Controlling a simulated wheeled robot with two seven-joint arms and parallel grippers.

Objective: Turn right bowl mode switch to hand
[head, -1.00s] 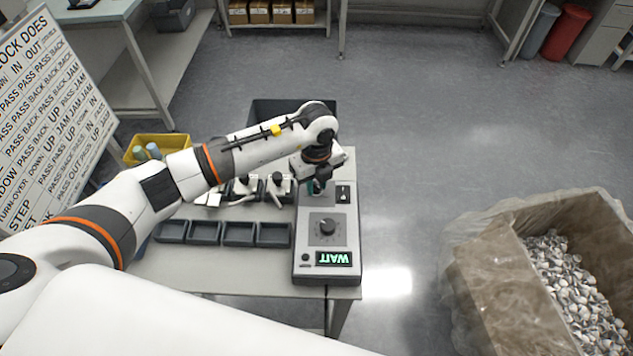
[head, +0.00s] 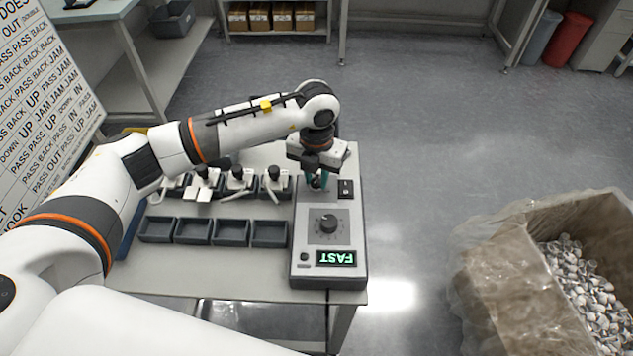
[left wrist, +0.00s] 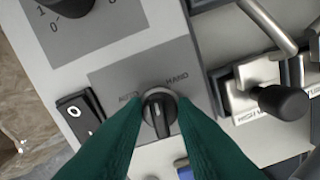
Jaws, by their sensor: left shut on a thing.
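The mode switch (left wrist: 159,113) is a small dark knob on a grey plate, with AUTO printed to its upper left and HAND to its upper right in the left wrist view. My left gripper (left wrist: 158,115) is shut on it, one teal finger on each side. The knob's exact pointing is hard to tell. In the head view my left gripper (head: 319,180) reaches down onto the far end of the grey control box (head: 300,250), and the knob is mostly hidden there. The box display (head: 336,258) reads FAST, upside down. My right gripper is not in view.
A larger dial (head: 327,224) sits nearer on the box. A black rocker switch (head: 346,188) is close to the right of my gripper. Several levers and dark trays (head: 233,232) stand to the left. A lined bin of caps (head: 500,262) stands at right, with clear floor between.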

